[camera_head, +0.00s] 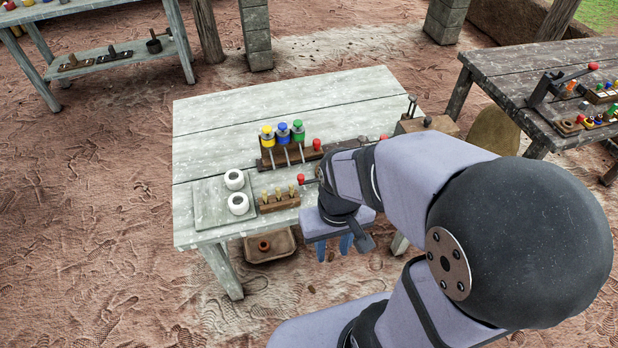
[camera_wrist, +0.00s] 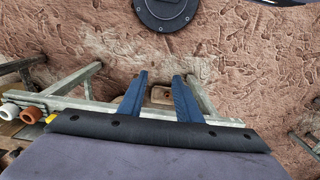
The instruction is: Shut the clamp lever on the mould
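My gripper (camera_head: 333,248) hangs off the front edge of the pale wooden table, its blue fingers pointing down. In the wrist view my gripper (camera_wrist: 161,77) is open, with nothing between its fingers. A red-knobbed lever (camera_head: 300,179) sticks out to the left from behind my wrist, near the table's front right. It may be the clamp lever; its base and any mould there are hidden by my arm. Another red knob (camera_head: 317,145) is beside the rack, and one more (camera_head: 384,137) shows farther right. I cannot tell what these belong to.
A rack with yellow, blue and green-topped tools (camera_head: 283,134) stands mid-table. Two white rings (camera_head: 238,203) lie on a board at left, beside a wooden block with pegs (camera_head: 279,201). The table's back left is clear. A right-hand table (camera_head: 500,72) bears another red-knobbed lever (camera_head: 592,67).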

